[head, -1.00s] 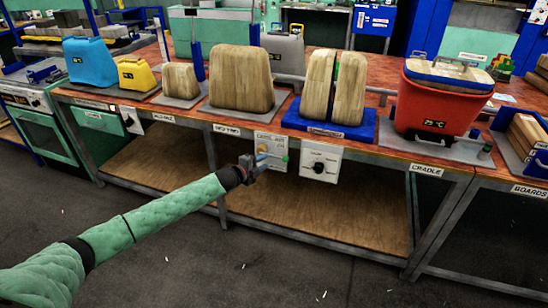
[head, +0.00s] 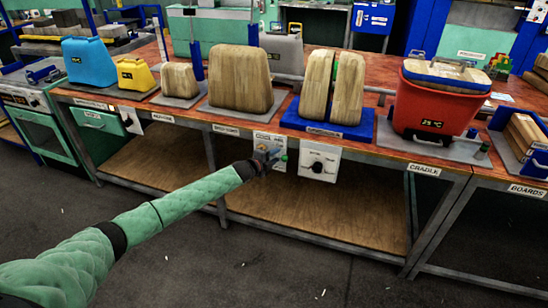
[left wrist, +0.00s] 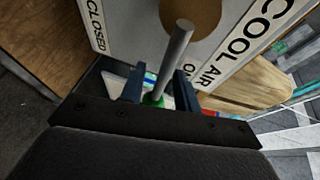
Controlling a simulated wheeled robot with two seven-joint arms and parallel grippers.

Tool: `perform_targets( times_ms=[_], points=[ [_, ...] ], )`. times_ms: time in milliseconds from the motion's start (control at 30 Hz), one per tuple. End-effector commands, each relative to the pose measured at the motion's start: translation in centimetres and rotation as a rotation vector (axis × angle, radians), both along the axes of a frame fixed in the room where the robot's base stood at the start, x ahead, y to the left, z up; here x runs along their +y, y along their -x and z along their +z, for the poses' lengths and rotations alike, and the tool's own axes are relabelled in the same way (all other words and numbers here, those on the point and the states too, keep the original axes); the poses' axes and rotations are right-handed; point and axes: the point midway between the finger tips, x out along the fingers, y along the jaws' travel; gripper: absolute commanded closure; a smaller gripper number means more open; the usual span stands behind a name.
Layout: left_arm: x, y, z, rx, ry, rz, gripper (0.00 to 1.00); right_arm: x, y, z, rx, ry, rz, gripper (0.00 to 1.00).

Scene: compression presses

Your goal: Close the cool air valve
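The cool air valve panel (head: 265,140) is a pale plate on the front of the bench, left of the dial box. The left wrist view shows the panel (left wrist: 130,25) close up, with "COOL AIR" and "CLOSED" lettering and a brown round hub (left wrist: 192,14). A grey lever (left wrist: 172,55) with green at its lower end runs between my fingers. A green knob (head: 284,157) shows in the head view. My left gripper (head: 272,154) is at the panel. Its dark fingers (left wrist: 158,84) stand apart on both sides of the lever, with visible gaps. My right gripper is not in view.
A white box with a black dial (head: 318,163) hangs just right of the valve. The bench's front edge and wooden press blocks (head: 240,77) are above. A lower wooden shelf (head: 310,215) lies below.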

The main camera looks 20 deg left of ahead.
Motion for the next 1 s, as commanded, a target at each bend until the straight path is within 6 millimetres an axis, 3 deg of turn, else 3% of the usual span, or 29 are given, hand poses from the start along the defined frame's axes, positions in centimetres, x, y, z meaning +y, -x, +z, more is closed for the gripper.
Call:
perform_targets(
  times_ms=[67,233,667,1000],
  points=[
    [0.0,0.0,0.0,0.0,0.0,0.0,0.68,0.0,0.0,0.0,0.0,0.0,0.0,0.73],
    [0.0,0.0,0.0,0.0,0.0,0.0,1.0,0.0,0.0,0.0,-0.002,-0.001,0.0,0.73],
    [0.0,0.0,-0.1,-0.002,-0.03,-0.001,1.0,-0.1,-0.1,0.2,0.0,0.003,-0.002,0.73],
    [0.1,0.1,-1.4,-0.008,-0.236,0.0,1.0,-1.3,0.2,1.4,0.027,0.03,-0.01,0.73]
  ],
)
